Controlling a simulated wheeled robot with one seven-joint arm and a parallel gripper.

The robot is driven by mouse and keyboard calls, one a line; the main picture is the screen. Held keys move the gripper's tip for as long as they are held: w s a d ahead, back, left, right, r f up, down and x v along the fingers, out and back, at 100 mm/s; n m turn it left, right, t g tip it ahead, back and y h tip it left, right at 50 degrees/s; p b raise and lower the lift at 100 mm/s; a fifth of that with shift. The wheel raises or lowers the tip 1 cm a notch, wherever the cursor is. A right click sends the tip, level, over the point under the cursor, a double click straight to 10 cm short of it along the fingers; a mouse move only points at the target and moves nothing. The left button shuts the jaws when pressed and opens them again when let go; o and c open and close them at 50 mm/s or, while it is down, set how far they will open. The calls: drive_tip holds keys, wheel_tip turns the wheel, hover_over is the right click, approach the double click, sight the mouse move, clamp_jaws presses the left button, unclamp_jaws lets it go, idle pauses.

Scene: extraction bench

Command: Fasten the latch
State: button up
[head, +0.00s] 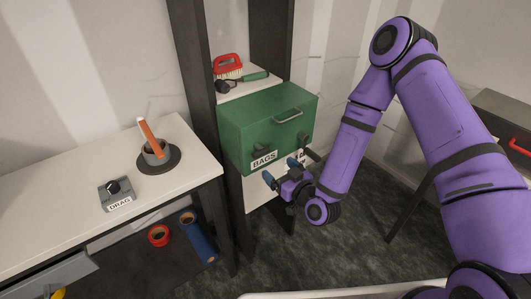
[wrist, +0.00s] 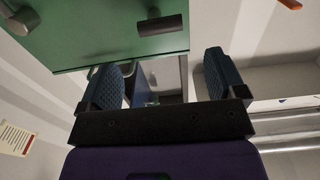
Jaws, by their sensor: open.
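A green box (head: 262,125) labelled BAGS stands on a shelf in the head view, with a grey handle (head: 289,117) high on its front. Two dark stubby fittings, one at left (head: 261,149) and one at right (head: 303,139), sit low on that front. I cannot tell which part is the latch. My gripper (head: 281,171) is open and empty, just below and in front of the box's lower edge. In the wrist view the blue fingers (wrist: 164,80) are spread apart. The green box (wrist: 90,30) fills the top left there, with a dark cylindrical fitting (wrist: 160,25) beyond the fingers.
A red brush (head: 228,64) lies on the shelf behind the box. The white bench (head: 70,205) at left bears a DRAG control (head: 116,192) and a grey cup (head: 157,152) with an orange-handled tool. A dark cabinet (head: 503,110) stands at right. Dark floor lies between.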

sight(263, 154)
drive_tip(key=x, duration=1)
drive_tip(key=shift+a, duration=0.1)
drive_tip(key=c, duration=0.9)
